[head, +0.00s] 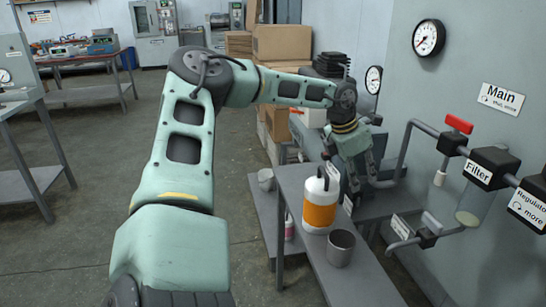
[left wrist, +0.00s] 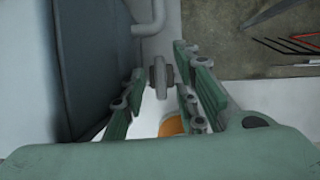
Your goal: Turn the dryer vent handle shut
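My left gripper (head: 362,182) is beside the wall piping, behind the orange-and-white bottle, with its fingers pointing down. In the left wrist view its two green fingers (left wrist: 160,92) are spread apart. A small grey handle-like part (left wrist: 160,76) shows between and beyond the fingers; I cannot tell whether they touch it. It looks like the vent handle, but no label on it is readable there. In the head view that spot is largely hidden by the gripper and bottle. My right gripper is not in view.
The orange-and-white bottle (head: 320,205) and a grey metal cup (head: 341,247) stand on a grey bench (head: 350,280) close to the gripper. A red-handled valve (head: 458,124), the filter (head: 489,168) and pipes line the wall at right. Cardboard boxes (head: 283,43) stand behind.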

